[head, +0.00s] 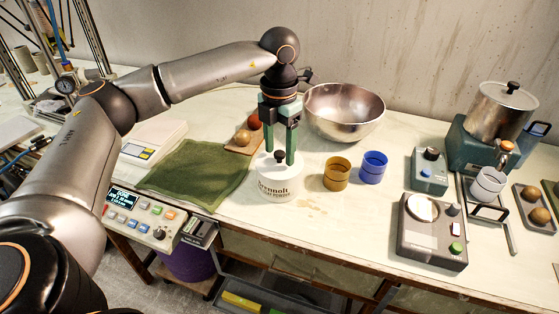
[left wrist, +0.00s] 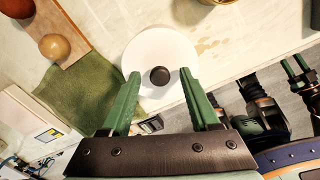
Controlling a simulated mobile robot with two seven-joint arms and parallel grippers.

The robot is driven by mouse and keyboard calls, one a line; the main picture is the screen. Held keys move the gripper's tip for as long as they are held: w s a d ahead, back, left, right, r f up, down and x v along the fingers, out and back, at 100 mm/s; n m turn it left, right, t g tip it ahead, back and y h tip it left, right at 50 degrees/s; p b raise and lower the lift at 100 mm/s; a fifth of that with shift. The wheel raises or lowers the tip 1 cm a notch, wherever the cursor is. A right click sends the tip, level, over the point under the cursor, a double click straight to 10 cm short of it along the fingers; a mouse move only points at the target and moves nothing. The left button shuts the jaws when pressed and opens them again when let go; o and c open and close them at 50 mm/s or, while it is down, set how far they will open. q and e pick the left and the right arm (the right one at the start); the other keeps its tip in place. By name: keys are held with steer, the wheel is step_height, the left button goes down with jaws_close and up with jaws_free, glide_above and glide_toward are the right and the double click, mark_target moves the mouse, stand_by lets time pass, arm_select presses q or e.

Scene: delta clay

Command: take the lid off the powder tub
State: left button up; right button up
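The powder tub (head: 280,188) is a white round tub with dark lettering, upright on the table. Its white lid (head: 264,164) is on, with a dark round knob (head: 281,155) in the middle. My left gripper (head: 280,156) points down over the tub, open, its green fingers on either side of the knob. In the left wrist view, the lid (left wrist: 160,48) and knob (left wrist: 159,76) lie between the spread fingers (left wrist: 160,76), with gaps on both sides. My right gripper (left wrist: 297,68) shows small at the right of that view; whether it is open is unclear.
A green cloth (head: 200,174) and a wooden board (head: 240,147) with round items lie left of the tub. A yellow cup (head: 337,174) and a blue cup (head: 373,168) stand close on its right. A metal bowl (head: 344,108) is behind.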

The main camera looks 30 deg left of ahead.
arm_select(q)
jaws_close()
steer(key=shift+r, duration=0.1)
stand_by(0.5)
